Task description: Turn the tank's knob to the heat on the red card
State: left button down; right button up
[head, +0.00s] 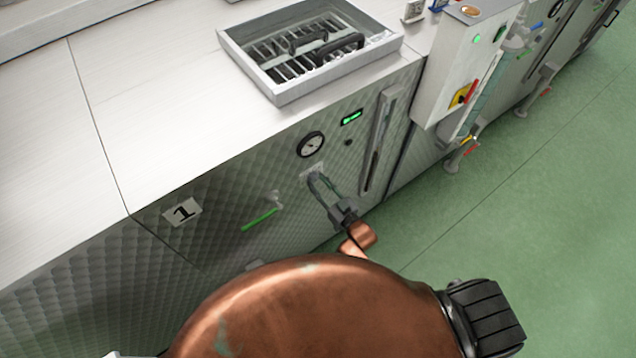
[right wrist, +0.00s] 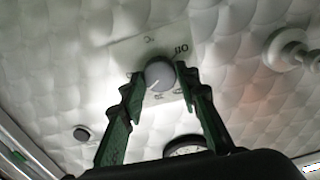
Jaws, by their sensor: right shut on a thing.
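The tank's grey round knob (right wrist: 160,75) sits on a pale dial plate (right wrist: 122,48) in the right wrist view. Its white pointer line points to the lower left of that picture. A "110" mark shows at the plate's upper right; other marks are small or partly hidden. My right gripper (right wrist: 160,76) is shut on the knob, one green finger on each side. In the head view my right gripper (head: 320,182) is at the quilted metal tank front (head: 235,190), below the round gauge, and hides most of the knob. I see no red card. My left gripper is not in view.
A metal basin (head: 288,97) is in the top. A switch box (head: 462,60) juts out at right. Green floor is clear.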

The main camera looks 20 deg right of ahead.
jog(key=shift+f, duration=0.1)
dwell(0.3)
jog(key=o, duration=1.2)
jog(key=shift+c, duration=0.2)
jog(key=v, duration=1.2)
